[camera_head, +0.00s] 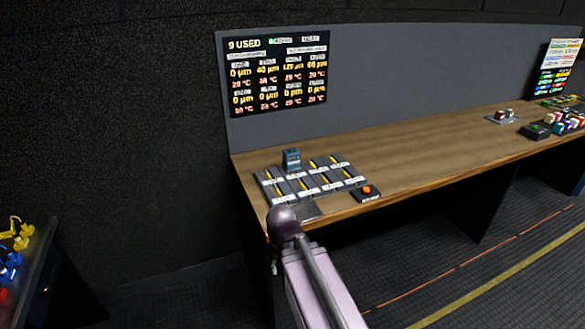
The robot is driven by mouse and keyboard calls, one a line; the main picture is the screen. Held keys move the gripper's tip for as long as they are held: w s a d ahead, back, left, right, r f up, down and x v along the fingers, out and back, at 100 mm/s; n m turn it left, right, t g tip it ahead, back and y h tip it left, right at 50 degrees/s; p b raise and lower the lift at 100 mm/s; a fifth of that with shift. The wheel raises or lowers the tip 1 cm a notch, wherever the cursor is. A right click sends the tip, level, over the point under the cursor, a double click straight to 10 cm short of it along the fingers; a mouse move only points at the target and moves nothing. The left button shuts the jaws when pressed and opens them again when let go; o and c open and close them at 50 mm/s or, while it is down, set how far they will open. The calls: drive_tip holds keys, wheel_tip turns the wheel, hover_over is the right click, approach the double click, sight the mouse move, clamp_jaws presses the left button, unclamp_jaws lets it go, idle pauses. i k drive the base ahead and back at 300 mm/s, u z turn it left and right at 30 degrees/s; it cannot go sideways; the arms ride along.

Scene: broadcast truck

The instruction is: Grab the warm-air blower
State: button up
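I cannot pick out the warm-air blower for sure. A small blue-grey box (291,159) with a label too small to read stands upright at the back of a slotted panel (312,181) on the bench. My arm reaches up from the bottom of the picture to the bench's near left corner. Its rounded purple joint is in front of the bench edge. My gripper's fingers do not show; they may be hidden behind the arm.
The wooden bench (410,148) runs to the right, mostly clear in its middle. An orange-button box (366,192) sits beside the panel. A wall screen (279,73) hangs behind. Several small items (566,121) lie far right. A dark table (38,258) with coloured objects is at left.

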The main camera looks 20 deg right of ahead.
sight(291, 156)
drive_tip(key=k, duration=0.3)
drive_tip(key=u, duration=0.05)
drive_tip(key=i, duration=1.15)
drive_tip(key=u, duration=0.5)
